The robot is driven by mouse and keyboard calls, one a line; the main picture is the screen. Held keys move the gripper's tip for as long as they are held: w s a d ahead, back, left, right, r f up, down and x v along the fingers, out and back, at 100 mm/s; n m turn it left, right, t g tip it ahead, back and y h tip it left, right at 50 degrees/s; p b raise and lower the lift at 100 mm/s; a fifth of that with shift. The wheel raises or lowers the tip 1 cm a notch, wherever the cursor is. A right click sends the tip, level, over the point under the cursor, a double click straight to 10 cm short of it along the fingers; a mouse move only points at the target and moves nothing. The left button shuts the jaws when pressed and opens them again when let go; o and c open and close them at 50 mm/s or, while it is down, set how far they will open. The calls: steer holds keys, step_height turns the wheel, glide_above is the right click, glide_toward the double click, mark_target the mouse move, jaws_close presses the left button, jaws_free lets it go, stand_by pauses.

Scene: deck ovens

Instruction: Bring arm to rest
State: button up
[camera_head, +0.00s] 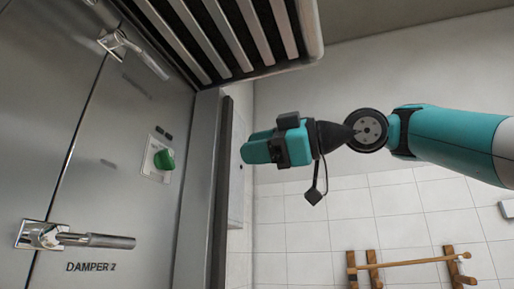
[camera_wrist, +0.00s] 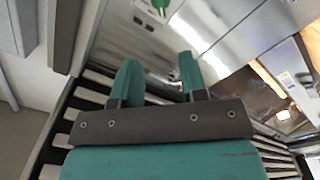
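My gripper (camera_head: 246,152) is held up in the air in the middle of the head view, its teal fingers pointing left toward the oven front. My arm reaches in from the right edge. In the wrist view, the two fingers of my gripper (camera_wrist: 160,62) stand apart with nothing between them, so it is open and empty. It appears clear of the oven front (camera_head: 120,150); the exact distance cannot be told.
A slatted hood (camera_head: 235,40) overhangs at the top. The steel front carries a green knob (camera_head: 164,159), an upper handle (camera_head: 135,50) and a lower handle (camera_head: 80,239). A wooden rack (camera_head: 410,262) is on the tiled wall. A lit opening (camera_wrist: 250,95) shows in the wrist view.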

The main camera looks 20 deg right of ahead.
steer(key=shift+f, duration=0.1)
step_height(320, 180, down, 28)
steer(key=s+a+m+g+h, duration=0.1)
steer(key=a+m+g+h, duration=0.2)
steer(key=m+g+h, duration=0.45)
steer(key=s+d+f+m+g+h, duration=0.1)
steer(key=s+d+f+m, duration=0.1)
steer(key=s+f, duration=0.6)
steer(key=s+d+f+m+g+h, duration=0.1)
steer(key=s+d+f+m+g, duration=0.1)
steer(key=s+f, duration=0.6)
step_height(320, 180, down, 5)
steer(key=shift+s+r+m, duration=0.1)
steer(key=shift+s+m, duration=0.2)
steer(key=shift+m, duration=0.25)
steer(key=shift+g+h, duration=0.25)
